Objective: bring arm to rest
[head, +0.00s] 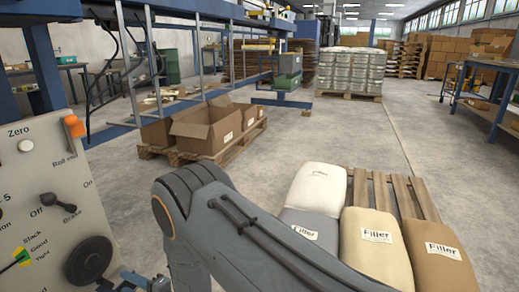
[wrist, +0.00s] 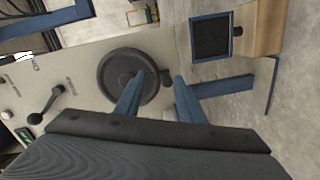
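My arm (head: 235,230) reaches across the lower middle of the head view, bent at its elbow, with its end low at the left beside a control panel (head: 40,180). My gripper (wrist: 158,88) shows in the wrist view with two blue fingers spread apart and nothing between them. Behind the fingers is the round dark knob (wrist: 118,73) of the panel; the left finger overlaps it in the picture. I cannot tell whether they touch. The knob also shows in the head view (head: 90,260).
The panel carries a black brake lever (head: 58,202), a red-orange knob (head: 74,125) and a tension pointer (head: 20,258). Filler bags (head: 318,187) lie on a pallet (head: 410,192) at right. Open cardboard boxes (head: 205,128) stand farther back. The floor between is clear.

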